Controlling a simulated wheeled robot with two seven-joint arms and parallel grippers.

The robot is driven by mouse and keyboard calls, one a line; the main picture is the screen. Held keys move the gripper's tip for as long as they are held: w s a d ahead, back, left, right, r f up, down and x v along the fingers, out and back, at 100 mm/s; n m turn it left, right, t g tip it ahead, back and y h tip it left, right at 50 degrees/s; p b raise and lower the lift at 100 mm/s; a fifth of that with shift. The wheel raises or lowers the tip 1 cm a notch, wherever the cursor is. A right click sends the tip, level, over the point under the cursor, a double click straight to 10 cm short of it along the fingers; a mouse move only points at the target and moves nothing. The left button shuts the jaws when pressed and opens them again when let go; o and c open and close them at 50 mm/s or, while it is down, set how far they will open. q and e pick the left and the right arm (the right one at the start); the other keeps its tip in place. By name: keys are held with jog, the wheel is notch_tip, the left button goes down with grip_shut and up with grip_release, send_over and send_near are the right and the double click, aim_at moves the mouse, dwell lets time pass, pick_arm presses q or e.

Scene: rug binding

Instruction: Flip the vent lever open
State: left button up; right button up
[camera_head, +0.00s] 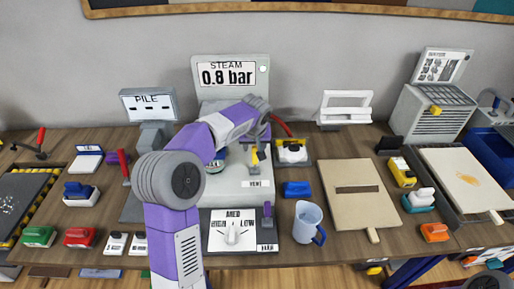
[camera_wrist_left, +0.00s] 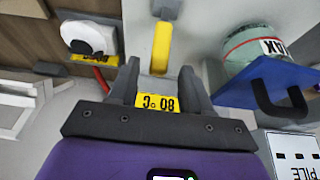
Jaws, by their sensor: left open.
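The vent lever has a yellow handle (camera_head: 255,154) and stands on the pale steam unit (camera_head: 226,190), behind a small label that seems to read VENT (camera_head: 257,183). In the left wrist view the yellow handle (camera_wrist_left: 161,47) points toward my gripper, its near end close to the gap between the fingertips. My left gripper (camera_wrist_left: 158,75) is open, with one finger on each side of that gap and nothing held. I cannot tell whether a finger touches the handle. In the head view my left forearm hides part of the steam unit. My right gripper is not in view.
A STEAM sign (camera_head: 228,75) reads 0.8 bar behind the unit. A yellow 80 °C label (camera_wrist_left: 157,103) shows between the fingers. A dial panel (camera_head: 218,243), a mug (camera_head: 307,222) and a wooden board (camera_head: 350,222) lie in front and right. A jar (camera_wrist_left: 252,48) stands nearby.

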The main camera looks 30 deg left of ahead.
aim_at(255, 148)
pick_arm(q)
jog(key=shift+x, duration=2.3)
grip_shut()
